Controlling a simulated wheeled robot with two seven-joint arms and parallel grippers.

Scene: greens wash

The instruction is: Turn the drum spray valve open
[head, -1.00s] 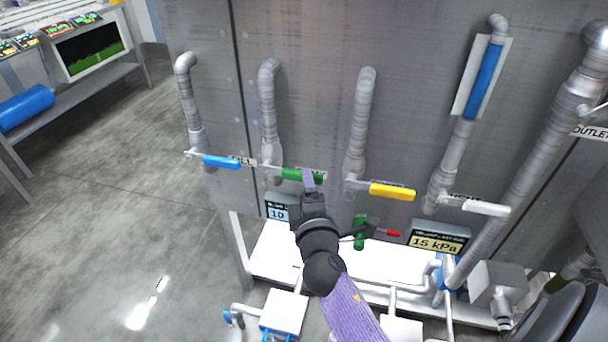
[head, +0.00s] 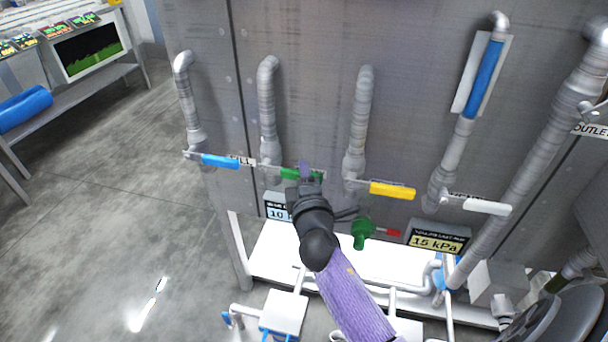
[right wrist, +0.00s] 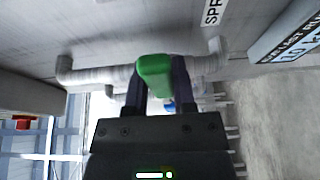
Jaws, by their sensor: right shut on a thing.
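The drum spray valve has a green lever handle (head: 288,173) on the second pipe from the left of the steel panel. The handle lies roughly level, pointing right from its pipe. My right gripper (head: 304,170) is at the handle's free end, its body and wrist below. In the right wrist view the green handle (right wrist: 155,70) sits between the two dark fingers, which are shut on it. A sign beginning "SPR" (right wrist: 213,10) shows near it. My left gripper is not in view.
A blue handle (head: 220,161) is to the left; yellow (head: 392,190) and white (head: 487,206) handles are to the right. Below are two displays, one reading 15 kPa (head: 437,239), and a green valve body (head: 362,232) with a red lever. Open floor lies left.

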